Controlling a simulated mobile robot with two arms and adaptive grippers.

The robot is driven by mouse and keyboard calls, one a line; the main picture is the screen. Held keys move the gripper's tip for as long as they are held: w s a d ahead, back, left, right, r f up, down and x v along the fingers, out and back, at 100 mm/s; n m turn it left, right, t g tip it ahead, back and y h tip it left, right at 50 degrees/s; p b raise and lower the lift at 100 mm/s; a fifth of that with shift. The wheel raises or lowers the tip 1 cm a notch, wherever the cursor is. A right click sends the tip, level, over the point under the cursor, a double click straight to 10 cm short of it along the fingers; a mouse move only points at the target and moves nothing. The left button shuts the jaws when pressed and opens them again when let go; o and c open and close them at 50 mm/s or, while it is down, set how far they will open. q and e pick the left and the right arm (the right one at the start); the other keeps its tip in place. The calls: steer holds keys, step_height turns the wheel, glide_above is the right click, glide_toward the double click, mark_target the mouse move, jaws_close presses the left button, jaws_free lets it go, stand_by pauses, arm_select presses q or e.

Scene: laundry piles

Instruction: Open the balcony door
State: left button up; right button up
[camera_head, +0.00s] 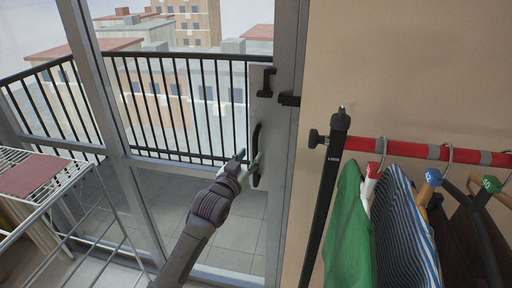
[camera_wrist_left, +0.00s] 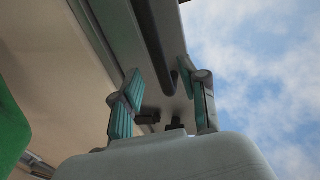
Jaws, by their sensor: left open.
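The balcony door (camera_head: 272,165) is a grey-framed glass door and looks closed. Its black vertical handle (camera_head: 256,150) is on the right side of the frame. My left gripper (camera_head: 247,161) is open at the lower part of the handle. In the left wrist view the black handle (camera_wrist_left: 152,45) runs down between the two teal fingers of my left gripper (camera_wrist_left: 163,90), with gaps on both sides. I cannot tell whether a finger touches it. A black latch (camera_head: 266,83) sits above the handle. My right gripper is out of view.
A clothes rack with a red bar (camera_head: 420,150) and hanging garments, including a green one (camera_head: 347,230), stands close on the right. A white drying rack (camera_head: 45,185) with a reddish cloth is at left. A balcony railing (camera_head: 180,105) shows beyond the glass.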

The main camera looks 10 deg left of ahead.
mark_target(254, 151)
arm_select(q)
steer(key=shift+w+d, duration=0.25)
steer(key=shift+w, duration=0.9)
steer(key=shift+w+d, duration=0.2)
steer(key=shift+w, duration=0.95)
jaws_close()
